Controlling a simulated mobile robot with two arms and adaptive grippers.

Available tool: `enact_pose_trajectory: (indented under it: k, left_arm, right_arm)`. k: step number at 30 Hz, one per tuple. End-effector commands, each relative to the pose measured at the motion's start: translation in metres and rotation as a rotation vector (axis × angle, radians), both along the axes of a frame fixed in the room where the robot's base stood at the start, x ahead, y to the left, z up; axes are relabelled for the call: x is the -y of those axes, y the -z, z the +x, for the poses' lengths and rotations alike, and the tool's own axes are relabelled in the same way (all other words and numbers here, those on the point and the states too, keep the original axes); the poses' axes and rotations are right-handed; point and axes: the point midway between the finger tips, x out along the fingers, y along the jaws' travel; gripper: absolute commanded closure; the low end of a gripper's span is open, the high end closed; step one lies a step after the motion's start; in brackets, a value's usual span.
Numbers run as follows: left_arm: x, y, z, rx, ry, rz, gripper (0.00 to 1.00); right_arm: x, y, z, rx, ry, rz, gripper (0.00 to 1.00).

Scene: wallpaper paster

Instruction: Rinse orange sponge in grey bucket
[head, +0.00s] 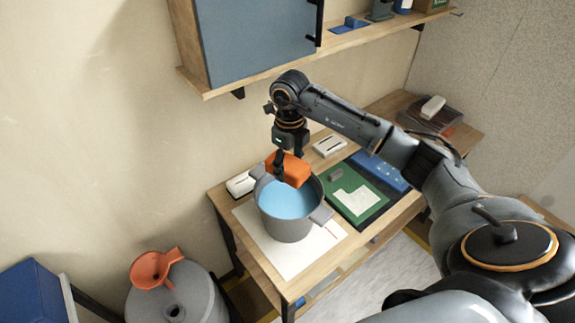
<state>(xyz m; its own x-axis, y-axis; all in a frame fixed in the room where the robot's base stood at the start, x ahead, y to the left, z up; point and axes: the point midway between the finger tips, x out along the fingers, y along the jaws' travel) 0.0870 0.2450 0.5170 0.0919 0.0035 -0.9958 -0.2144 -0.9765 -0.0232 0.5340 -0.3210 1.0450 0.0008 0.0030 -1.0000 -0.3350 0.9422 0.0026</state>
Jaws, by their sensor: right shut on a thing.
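The orange sponge (295,173) is held over the back part of the grey bucket (287,230). The bucket stands on a white sheet on the wooden table and holds blue water (288,202). My right gripper (288,167) points down and is shut on the sponge. The sponge's lower edge is near the bucket's rim; I cannot tell if it touches the water. My left gripper is not in view.
A green cutting mat (350,190) with a paper piece lies right of the bucket. White boxes stand behind it. A blue cabinet and shelf (245,80) hang above. A grey drum with an orange funnel (153,268) stands at lower left.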

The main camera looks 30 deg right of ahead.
Motion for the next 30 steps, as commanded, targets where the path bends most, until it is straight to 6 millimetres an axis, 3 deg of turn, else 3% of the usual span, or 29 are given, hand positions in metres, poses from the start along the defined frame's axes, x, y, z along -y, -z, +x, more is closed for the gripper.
enact_pose_trajectory:
  k: [7, 20, 30]
  left_arm:
    - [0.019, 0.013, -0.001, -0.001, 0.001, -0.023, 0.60]
    - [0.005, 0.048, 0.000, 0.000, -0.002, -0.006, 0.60]
    - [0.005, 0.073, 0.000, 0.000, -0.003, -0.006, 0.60]
  right_arm:
    - [0.000, 0.019, -0.001, -0.002, 0.000, 0.000, 0.72]
    - [0.000, 0.070, 0.000, 0.000, 0.000, 0.001, 0.72]
    - [0.000, 0.104, 0.000, 0.000, 0.001, 0.000, 0.72]
